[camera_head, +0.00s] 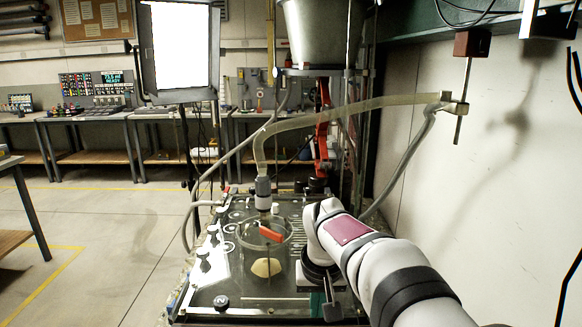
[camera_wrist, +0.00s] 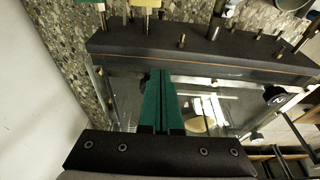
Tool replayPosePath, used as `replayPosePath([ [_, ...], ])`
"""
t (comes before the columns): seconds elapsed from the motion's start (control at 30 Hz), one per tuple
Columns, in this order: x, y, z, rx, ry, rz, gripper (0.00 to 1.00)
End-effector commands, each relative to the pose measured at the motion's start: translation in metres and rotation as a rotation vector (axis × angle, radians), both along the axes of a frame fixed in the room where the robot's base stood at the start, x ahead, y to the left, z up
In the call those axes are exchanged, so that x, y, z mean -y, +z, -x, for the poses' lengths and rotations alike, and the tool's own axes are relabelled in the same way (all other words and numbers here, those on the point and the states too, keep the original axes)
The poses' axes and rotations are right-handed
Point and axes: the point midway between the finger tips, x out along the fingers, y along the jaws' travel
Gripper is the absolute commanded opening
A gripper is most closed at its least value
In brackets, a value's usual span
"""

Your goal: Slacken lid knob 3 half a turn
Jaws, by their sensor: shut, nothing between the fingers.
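Several black lid knobs stand along the left side of the tank lid (camera_head: 195,300), among them a near knob (camera_head: 221,301) with a white mark and another knob (camera_head: 205,265) farther back. I cannot read numbers on them, so I cannot tell which is knob 3. A black knob (camera_wrist: 275,95) with a white mark shows at the right in the wrist view. My gripper (camera_head: 330,309) is at the near right of the lid, apart from the left-hand knobs. Its green fingers (camera_wrist: 160,76) are together and empty in the wrist view.
A thick hose (camera_head: 340,108) arches above to a clamp on the right. A white wall (camera_head: 500,180) stands close on the right. Open floor (camera_head: 120,230) lies to the left.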

Motion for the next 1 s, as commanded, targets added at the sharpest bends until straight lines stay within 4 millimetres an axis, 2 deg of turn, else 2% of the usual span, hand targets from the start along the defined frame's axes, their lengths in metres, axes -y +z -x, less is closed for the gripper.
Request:
replayPosePath([
  [0.37, 0.003, 0.000, -0.001, 0.004, 0.001, 0.001, 0.00],
  [1.0, 0.020, 0.001, 0.000, 0.003, 0.001, 0.001, 0.00],
])
